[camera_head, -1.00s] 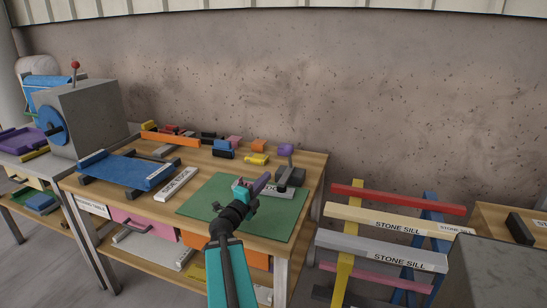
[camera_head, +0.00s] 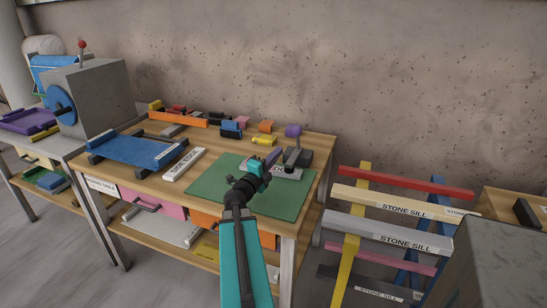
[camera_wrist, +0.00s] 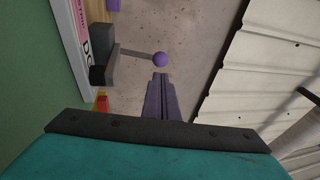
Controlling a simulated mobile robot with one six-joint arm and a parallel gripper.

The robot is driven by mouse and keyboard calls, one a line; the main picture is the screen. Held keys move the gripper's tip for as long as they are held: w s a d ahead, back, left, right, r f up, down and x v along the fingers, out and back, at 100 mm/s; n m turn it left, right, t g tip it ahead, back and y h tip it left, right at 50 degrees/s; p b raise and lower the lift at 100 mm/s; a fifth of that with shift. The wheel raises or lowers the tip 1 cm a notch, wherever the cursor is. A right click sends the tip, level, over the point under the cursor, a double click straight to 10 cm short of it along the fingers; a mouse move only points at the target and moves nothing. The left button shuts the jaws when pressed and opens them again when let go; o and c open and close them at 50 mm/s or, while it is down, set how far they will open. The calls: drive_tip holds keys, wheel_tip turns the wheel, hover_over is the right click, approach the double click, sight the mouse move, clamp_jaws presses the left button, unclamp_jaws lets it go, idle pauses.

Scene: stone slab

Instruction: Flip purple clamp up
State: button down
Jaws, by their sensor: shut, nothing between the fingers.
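The clamp (camera_head: 298,157) is a dark block at the far right of the green mat. The lever stands out from the body, away from the tabletop. My gripper (camera_head: 264,167) is teal and hangs over the mat, in front of the clamp. In the wrist view its purple-grey fingers (camera_wrist: 161,78) are together and empty. Their tips point at the knob, just short of it in the picture; I cannot tell whether they touch.
A labelled pale slab (camera_head: 284,173) lies by the clamp on the green mat (camera_head: 213,186). Small coloured blocks, including a yellow one (camera_head: 264,140), line the table's back. A side-edge slab (camera_head: 184,164) lies left. A rack with stone sills (camera_head: 390,237) stands right.

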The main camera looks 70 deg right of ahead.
sight(295, 134)
drive_tip(key=shift+p+x, duration=0.95)
drive_tip(key=shift+x, duration=4.35)
drive_tip(key=shift+s, duration=0.1)
